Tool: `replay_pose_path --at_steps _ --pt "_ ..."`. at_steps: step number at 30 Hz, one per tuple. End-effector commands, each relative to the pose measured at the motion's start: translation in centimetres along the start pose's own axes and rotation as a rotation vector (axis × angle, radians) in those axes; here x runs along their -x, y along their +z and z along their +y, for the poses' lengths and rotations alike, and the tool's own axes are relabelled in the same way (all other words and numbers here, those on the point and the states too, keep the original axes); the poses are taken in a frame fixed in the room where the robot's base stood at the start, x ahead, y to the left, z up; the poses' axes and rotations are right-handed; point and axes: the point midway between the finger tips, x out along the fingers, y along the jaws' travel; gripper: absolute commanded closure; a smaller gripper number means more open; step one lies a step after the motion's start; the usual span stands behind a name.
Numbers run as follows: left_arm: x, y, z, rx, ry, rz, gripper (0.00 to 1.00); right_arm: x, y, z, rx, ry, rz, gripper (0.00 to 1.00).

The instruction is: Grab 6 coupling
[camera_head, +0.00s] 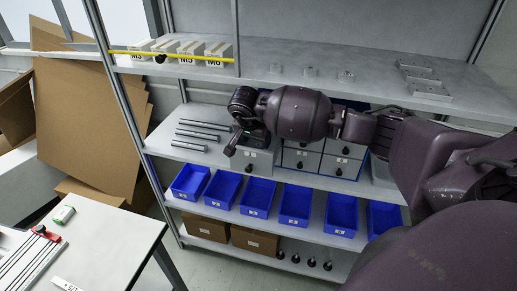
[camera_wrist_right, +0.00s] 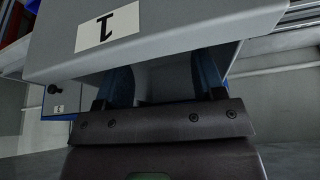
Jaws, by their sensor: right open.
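My right gripper (camera_head: 240,135) is at the left end of the grey drawer block on the middle shelf, over a grey drawer (camera_head: 257,164). In the right wrist view its two dark blue fingers (camera_wrist_right: 163,85) are apart, partly hidden behind a grey box-like part (camera_wrist_right: 190,35) with a label that looks like an upside-down 1. I see nothing held between the fingers, but the tips are hidden. I cannot make out a coupling for certain. Several small pale parts (camera_head: 310,72) stand on the top shelf, too small to identify. My left gripper is not in view.
More grey drawers (camera_head: 340,166) with black knobs are right of the gripper. Metal rods (camera_head: 203,125) lie to its left. Blue bins (camera_head: 257,196) line the shelf below. Labelled boxes (camera_head: 190,50) stand upper left. A white table (camera_head: 105,245) is at lower left.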

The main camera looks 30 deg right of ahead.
Motion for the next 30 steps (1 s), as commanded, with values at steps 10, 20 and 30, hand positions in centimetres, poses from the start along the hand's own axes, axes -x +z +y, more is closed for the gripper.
replay_pose_path --at_steps 10,20,30 --pt "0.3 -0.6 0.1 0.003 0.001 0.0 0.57 -3.6 -0.1 0.0 -0.001 0.0 -0.001 0.37" --pt "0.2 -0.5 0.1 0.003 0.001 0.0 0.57 -3.7 0.0 0.0 -0.001 0.0 0.0 0.52" --pt "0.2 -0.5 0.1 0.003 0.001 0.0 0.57 -3.6 -0.1 0.0 -0.001 -0.001 0.0 0.91"
